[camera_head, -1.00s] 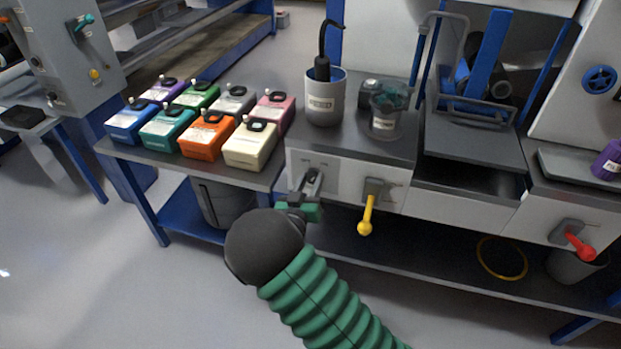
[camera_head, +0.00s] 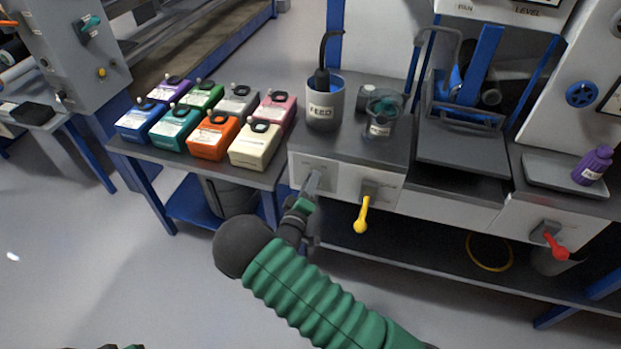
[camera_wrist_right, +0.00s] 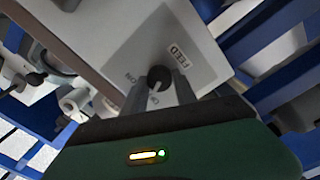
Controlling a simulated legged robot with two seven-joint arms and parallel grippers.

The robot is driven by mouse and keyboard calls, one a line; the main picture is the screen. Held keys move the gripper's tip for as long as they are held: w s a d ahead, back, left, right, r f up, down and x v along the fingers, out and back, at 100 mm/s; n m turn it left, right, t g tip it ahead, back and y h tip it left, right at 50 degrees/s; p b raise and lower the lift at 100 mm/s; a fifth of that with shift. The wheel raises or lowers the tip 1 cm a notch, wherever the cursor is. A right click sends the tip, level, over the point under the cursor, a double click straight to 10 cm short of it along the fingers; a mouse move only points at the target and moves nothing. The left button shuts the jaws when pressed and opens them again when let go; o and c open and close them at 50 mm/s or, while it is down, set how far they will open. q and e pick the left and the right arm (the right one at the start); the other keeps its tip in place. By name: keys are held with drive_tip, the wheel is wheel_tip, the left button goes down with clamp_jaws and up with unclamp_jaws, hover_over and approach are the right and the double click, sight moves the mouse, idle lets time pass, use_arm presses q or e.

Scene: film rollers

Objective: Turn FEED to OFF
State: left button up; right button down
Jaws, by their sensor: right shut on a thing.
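The FEED panel (camera_head: 307,167) is a grey plate on the white front of the bench. In the right wrist view, its FEED label (camera_wrist_right: 177,52) is beside a round dark knob (camera_wrist_right: 159,78), with small position lettering around it. My right gripper (camera_head: 314,184) reaches this panel, its fingers (camera_wrist_right: 160,92) on both sides of the knob and shut on it. The knob's exact pointing direction is hard to read. In the head view the gripper hides the knob. A small dark and green part at the bottom left edge may belong to my left arm; its fingers cannot be made out.
A yellow lever (camera_head: 362,216) hangs just right of the panel, and a red lever (camera_head: 555,245) farther right. A grey cup labelled FEED (camera_head: 322,118) and a clear container (camera_head: 381,115) stand above. Several coloured boxes (camera_head: 211,137) fill the left table. Floor in front is open.

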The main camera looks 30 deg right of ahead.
drive_tip(key=shift+a+f+n, duration=0.15)
drive_tip(key=shift+f+n, duration=0.1)
drive_tip(key=shift+n, duration=0.35)
drive_tip(key=shift+p, duration=0.3)
drive_tip(key=c, duration=1.2)
unclamp_jaws()
drive_tip(key=shift+f, duration=0.1)
drive_tip(key=shift+o, duration=1)
